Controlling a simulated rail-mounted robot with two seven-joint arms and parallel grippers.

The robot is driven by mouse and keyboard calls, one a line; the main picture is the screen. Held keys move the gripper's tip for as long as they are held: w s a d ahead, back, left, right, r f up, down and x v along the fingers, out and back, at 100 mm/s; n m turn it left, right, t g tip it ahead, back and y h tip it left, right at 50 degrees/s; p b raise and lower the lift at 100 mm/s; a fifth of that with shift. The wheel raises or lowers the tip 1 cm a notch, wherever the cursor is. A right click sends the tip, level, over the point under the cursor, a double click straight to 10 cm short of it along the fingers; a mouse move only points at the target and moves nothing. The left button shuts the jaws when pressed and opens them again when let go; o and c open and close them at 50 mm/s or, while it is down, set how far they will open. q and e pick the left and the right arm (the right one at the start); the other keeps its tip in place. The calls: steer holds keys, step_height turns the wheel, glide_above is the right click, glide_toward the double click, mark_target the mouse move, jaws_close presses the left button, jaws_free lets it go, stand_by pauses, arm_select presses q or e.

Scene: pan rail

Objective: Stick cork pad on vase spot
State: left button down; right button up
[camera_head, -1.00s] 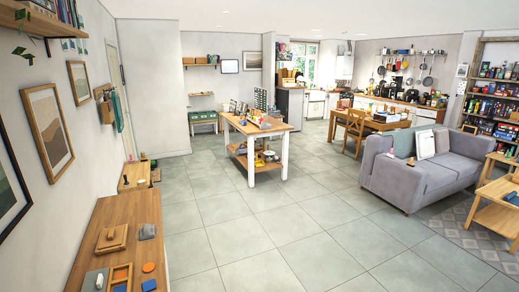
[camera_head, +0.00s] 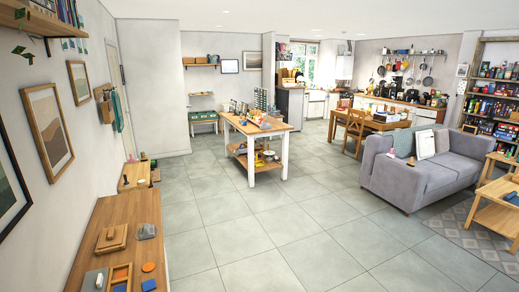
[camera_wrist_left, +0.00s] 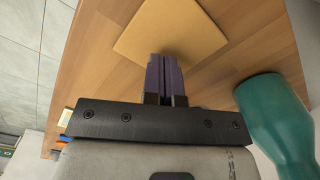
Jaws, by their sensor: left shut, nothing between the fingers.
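In the left wrist view a teal vase (camera_wrist_left: 272,115) is at the right, on or over a wooden surface (camera_wrist_left: 95,70). A flat tan piece (camera_wrist_left: 165,22) with straight edges lies on that surface at the top. I cannot tell whether it is the cork pad. My left gripper (camera_wrist_left: 165,62) has its purple fingers shut together with nothing between them. The fingertips overlap the near edge of the tan piece in the picture; I cannot tell whether they touch it. The vase stands apart from the fingers. No vase spot can be made out. My right gripper is not in view.
In the head view a wooden cabinet (camera_head: 133,215) along the left wall bears a lidded wooden box (camera_head: 111,239), a grey item (camera_head: 146,231), an orange disc (camera_head: 148,267) and a wooden tray (camera_head: 119,278). A work table (camera_head: 262,133) and a grey sofa (camera_head: 420,180) stand beyond open tiled floor.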

arm_select(q)
steer(key=shift+f+b, duration=0.4)
steer(key=shift+f, duration=0.3)
stand_by(0.9)
steer(key=shift+r, duration=0.1)
step_height(320, 180, up, 6)
steer(key=p, duration=0.7)
stand_by(0.4)
